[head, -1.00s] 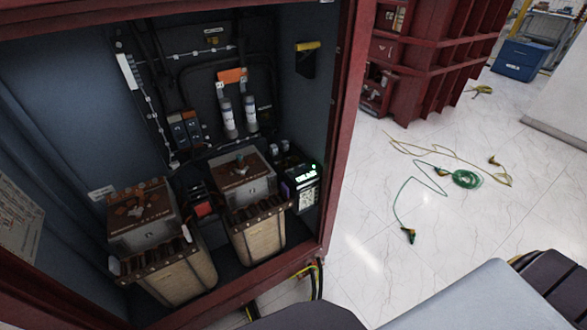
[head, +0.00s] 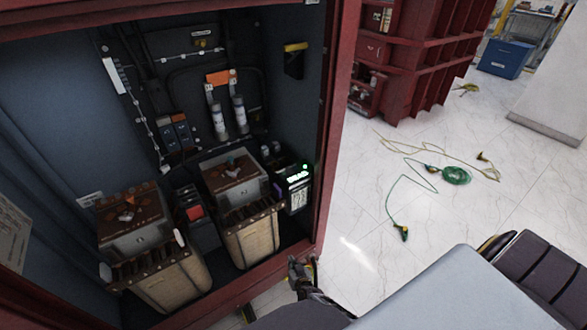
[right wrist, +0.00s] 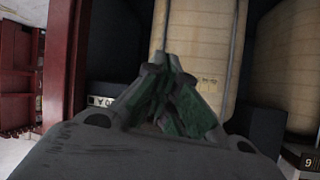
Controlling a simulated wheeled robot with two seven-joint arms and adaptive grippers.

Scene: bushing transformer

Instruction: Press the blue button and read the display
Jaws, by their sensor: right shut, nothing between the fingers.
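A small black device with a lit green display (head: 298,178) stands at the right inside the open cabinet. The letters seem to read "DEAD", and a green light glows at its upper corner. I cannot make out a blue button on it. My right gripper (head: 298,266) is low by the cabinet's lower right front edge, below the device and apart from it. In the right wrist view, its green-padded fingers (right wrist: 166,75) are shut and empty, with a tan ribbed transformer body (right wrist: 195,50) behind them. My left gripper is not in view.
Two tan transformers (head: 250,240) stand on the cabinet floor left of the device. The cabinet's red frame (head: 335,130) bounds the opening on the right. Green and yellow cables (head: 455,175) lie on the white floor, with a blue bin (head: 503,58) farther back.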

